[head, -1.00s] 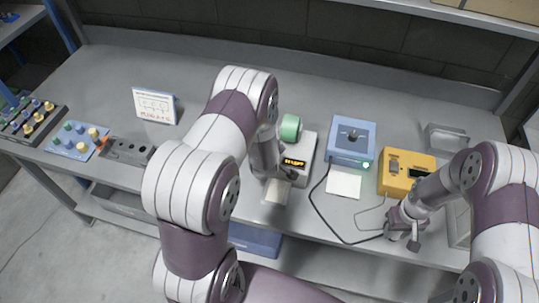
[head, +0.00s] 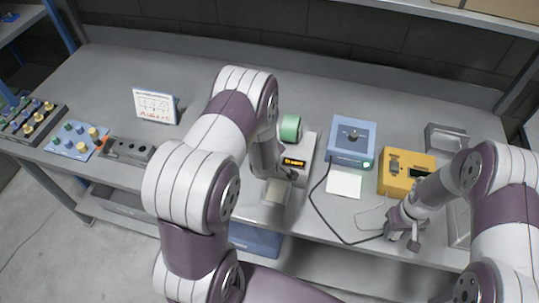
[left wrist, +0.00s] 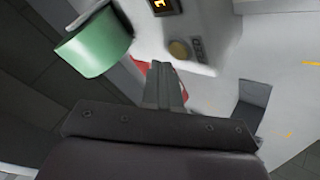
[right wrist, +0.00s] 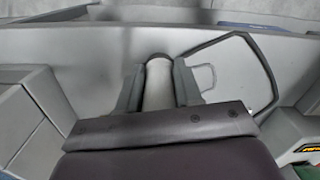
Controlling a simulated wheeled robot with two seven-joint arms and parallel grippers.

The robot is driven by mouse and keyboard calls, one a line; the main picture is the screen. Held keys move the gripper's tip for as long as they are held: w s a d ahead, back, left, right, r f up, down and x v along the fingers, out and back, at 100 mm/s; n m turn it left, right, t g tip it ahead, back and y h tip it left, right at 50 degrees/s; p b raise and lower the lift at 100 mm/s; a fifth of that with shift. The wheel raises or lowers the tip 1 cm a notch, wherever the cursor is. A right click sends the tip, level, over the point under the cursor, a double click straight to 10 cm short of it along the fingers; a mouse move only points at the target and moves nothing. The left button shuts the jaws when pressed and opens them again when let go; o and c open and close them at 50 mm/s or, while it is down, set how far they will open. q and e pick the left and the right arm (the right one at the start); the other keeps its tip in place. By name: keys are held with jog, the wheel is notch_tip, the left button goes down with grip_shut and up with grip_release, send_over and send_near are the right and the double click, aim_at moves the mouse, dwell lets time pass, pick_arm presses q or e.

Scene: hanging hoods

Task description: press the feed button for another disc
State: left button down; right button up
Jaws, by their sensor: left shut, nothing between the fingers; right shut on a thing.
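A pale feed machine (head: 306,150) with a green cylinder (head: 290,128) and an amber display (head: 294,163) stands mid-bench. In the left wrist view, its round brownish feed button (left wrist: 179,50) sits beside printed lettering. My left gripper (left wrist: 162,70) is shut and empty, its tips close to the button's lower left; I cannot tell whether they touch the machine. In the head view the left gripper (head: 290,174) is partly hidden by its wrist. My right gripper (head: 398,222) is shut on a light grey rounded piece (right wrist: 158,82) near the bench's front edge.
A blue box (head: 352,140) with a green light and a yellow device (head: 404,172) stand to the right. A white sheet (head: 344,183) and a dark cable lie in front. A sign (head: 155,105) and button panels (head: 78,140) are at the left. The back middle is clear.

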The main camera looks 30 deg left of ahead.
pick_arm(q)
jog(key=shift+f, duration=0.35)
pick_arm(e)
jog(key=shift+f, duration=0.35)
pick_arm(q)
jog(key=shift+f+b, duration=0.4)
jog(key=shift+b, duration=0.2)
pick_arm(e)
jog(key=shift+f, duration=0.35)
pick_arm(q)
jog(key=shift+r+p, duration=0.6)
jog(key=shift+r, duration=0.25)
pick_arm(e)
jog(key=shift+r, duration=0.6)
